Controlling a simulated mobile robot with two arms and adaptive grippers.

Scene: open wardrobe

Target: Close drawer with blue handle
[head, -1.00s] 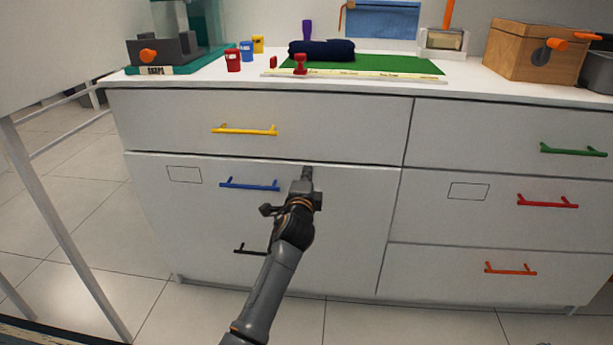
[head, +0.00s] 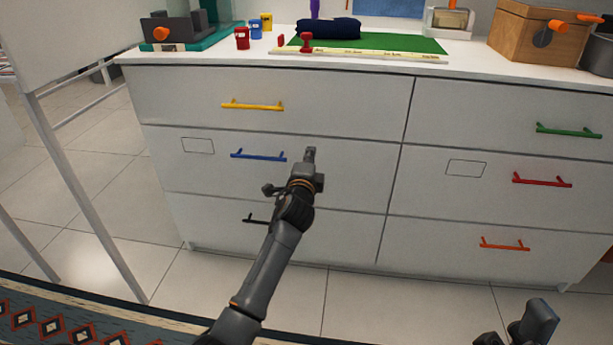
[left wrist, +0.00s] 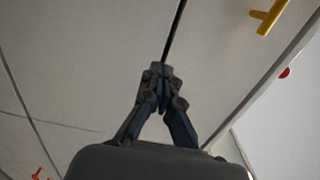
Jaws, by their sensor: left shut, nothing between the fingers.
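The drawer with the blue handle (head: 258,155) is the middle one in the left column of the white cabinet. Its front (head: 350,175) looks level with the fronts above and below, with only thin seams between. My left gripper (head: 310,152) is shut and empty, with its tips at the drawer front just right of the blue handle; whether they touch cannot be told. In the left wrist view the shut fingers (left wrist: 163,72) are close to the white front by a dark seam. Dark parts of my right gripper (head: 520,325) show at the bottom right edge, partly cut off.
A yellow handle (head: 252,105) is above and a black handle (head: 255,219) below, partly hidden by my arm. Green, red and orange handles are on the right column. The countertop holds cups, a green mat (head: 420,44) and a wooden box (head: 540,35). A white table leg stands left.

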